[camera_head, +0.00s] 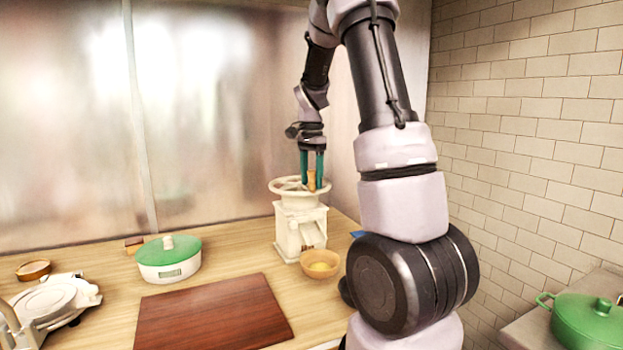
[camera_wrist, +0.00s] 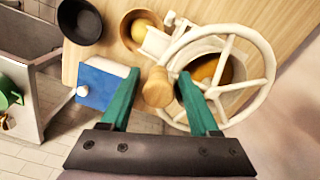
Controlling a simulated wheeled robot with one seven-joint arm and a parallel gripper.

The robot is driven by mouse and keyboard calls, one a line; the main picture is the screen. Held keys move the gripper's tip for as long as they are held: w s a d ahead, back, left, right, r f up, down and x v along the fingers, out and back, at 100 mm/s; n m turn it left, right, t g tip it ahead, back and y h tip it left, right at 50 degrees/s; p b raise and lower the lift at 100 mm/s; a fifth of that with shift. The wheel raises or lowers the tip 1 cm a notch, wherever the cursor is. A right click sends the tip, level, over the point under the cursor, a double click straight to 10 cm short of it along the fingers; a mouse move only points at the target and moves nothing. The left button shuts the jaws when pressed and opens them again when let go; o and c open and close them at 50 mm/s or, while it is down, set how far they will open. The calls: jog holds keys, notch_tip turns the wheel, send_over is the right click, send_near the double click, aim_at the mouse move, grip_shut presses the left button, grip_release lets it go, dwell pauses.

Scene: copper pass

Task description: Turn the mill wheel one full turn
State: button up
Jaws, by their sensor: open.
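The cream mill (camera_head: 300,228) stands upright on the wooden counter, with its spoked wheel (camera_head: 285,185) lying flat on top. In the wrist view the wheel's rim and spokes (camera_wrist: 262,88) show at the right. A wooden handle knob (camera_head: 312,180) stands on the wheel's rim; it also shows in the wrist view (camera_wrist: 157,88). My gripper (camera_head: 312,182) points down at the knob with its two green fingers, one on either side. In the wrist view my gripper (camera_wrist: 158,82) is open around the knob, with a gap visible at each side.
A wooden bowl (camera_head: 320,264) with yellow contents sits close in front of the mill. A dark red board (camera_head: 212,315) lies at the front, and a green-lidded pot (camera_head: 168,260) stands at the left. A tiled wall (camera_head: 535,120) rises at the right.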

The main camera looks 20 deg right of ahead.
notch_tip(320, 180, up, 11)
jog(key=shift+f, duration=0.1)
dwell(0.3)
dwell(0.4)
jog(key=shift+s+a+r, duration=0.15)
jog(key=shift+s+r, duration=0.05)
jog(key=shift+s, duration=0.05)
jog(key=s+a+r+n+t+y, duration=0.1)
jog(key=s+a+n+t, duration=0.2)
jog(key=s, duration=0.9)
jog(key=s+a+r+n+t+y, duration=0.1)
jog(key=s+a+n+t, duration=0.3)
jog(key=s+a+n, duration=0.3)
jog(key=s+a, duration=0.2)
jog(key=s, duration=0.2)
jog(key=shift+s+r, duration=0.25)
jog(key=shift+s, duration=0.15)
